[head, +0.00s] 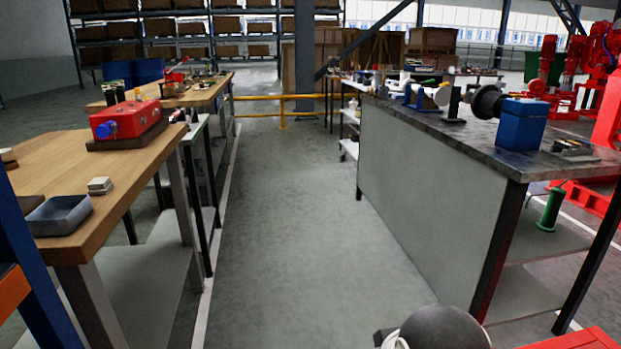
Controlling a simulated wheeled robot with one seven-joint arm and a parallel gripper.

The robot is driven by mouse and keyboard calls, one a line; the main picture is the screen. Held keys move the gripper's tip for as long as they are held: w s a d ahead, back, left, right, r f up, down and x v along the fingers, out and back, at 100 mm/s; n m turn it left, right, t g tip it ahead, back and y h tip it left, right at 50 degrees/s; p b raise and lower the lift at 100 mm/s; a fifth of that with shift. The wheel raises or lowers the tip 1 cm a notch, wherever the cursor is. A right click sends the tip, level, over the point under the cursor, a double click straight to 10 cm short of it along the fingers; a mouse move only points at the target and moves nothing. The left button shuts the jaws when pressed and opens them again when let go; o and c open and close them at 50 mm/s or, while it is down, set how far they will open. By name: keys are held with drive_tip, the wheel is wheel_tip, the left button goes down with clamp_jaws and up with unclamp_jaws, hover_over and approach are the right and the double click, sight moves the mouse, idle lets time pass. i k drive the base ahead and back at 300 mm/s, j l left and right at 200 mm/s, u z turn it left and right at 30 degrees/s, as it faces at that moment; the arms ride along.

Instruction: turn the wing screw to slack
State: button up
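I cannot make out a wing screw in the head view; it is hidden, out of frame or too small to tell. A diesel pumpset cannot be picked out with certainty either. Red pump-like machines (553,72) stand at the far right, too distant to show small screws. A red box with a blue round knob (125,119) sits on a dark base on the left wooden bench. My gripper is not in view. A dark rounded shape at the bottom edge may be part of my own body.
The left wooden bench (110,165) carries a grey tray (58,215). The right workbench (455,130) carries a blue block (522,124) with a dark wheel. A clear grey aisle (290,220) runs between them to a yellow rail (281,110). Shelves with boxes stand behind.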

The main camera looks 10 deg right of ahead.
sight(499, 84)
drive_tip(key=i+z, duration=0.2)
drive_tip(key=i, duration=0.25)
drive_tip(key=i+j+z, duration=0.2)
drive_tip(key=i, duration=0.2)
drive_tip(key=i+j+z, duration=0.2)
drive_tip(key=i, duration=0.2)
drive_tip(key=i+j+z, duration=0.15)
drive_tip(key=i, duration=0.25)
